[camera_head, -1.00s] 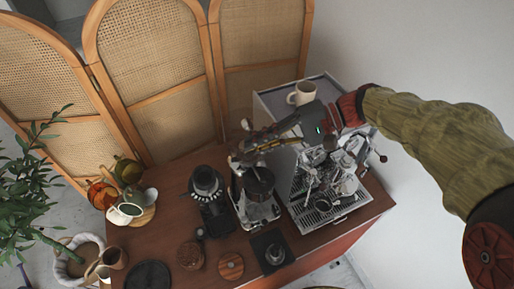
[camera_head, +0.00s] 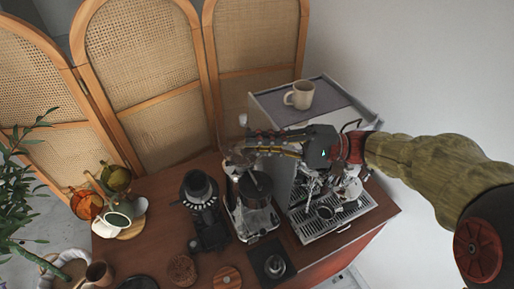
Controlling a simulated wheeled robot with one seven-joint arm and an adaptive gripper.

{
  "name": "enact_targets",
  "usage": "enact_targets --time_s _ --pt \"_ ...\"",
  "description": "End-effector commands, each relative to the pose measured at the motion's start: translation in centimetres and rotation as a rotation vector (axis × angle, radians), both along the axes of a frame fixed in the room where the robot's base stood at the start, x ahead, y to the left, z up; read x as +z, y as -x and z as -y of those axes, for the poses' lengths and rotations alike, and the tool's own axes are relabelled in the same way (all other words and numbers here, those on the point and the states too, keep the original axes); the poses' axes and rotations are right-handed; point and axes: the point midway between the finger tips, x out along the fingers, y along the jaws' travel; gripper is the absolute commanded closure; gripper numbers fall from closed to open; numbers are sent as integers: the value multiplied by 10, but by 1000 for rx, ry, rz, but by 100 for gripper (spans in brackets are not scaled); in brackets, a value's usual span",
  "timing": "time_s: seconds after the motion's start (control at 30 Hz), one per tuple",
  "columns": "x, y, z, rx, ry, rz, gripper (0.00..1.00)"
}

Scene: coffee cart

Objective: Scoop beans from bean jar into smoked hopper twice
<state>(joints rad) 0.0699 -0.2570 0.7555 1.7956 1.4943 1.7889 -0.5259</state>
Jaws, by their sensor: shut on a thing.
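My gripper (camera_head: 241,153) reaches in from the right, over the silver grinder (camera_head: 246,222) with the dark smoked hopper (camera_head: 256,188). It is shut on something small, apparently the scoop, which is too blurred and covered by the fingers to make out. A thin dark bar shows at the hopper's mouth, and I cannot tell whether it belongs to the scoop. The bean jar (camera_head: 182,270), brown and round from above, stands at the front of the counter, left of and nearer than the grinder. Its fill level is not clear.
A black grinder (camera_head: 203,205) stands left of the hopper. The espresso machine (camera_head: 330,215) stands right, with a mug (camera_head: 300,95) on top. A round wooden lid (camera_head: 227,279) and a black tamping mat (camera_head: 262,257) lie in front. Cups and a plant are at left.

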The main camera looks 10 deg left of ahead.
Motion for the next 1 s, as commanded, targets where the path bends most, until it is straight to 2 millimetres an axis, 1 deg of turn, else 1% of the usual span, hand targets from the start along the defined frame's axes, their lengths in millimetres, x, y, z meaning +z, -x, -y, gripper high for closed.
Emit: enact_targets --time_s 0.03,0.5,0.7,1.0 --pt "-5 0 0 -4 -26 -6 100" --pt "-10 1 2 -54 -304 -50 100" --pt "-9 1 3 -64 -357 -56 100" --pt "-8 1 3 -65 -364 -57 100"
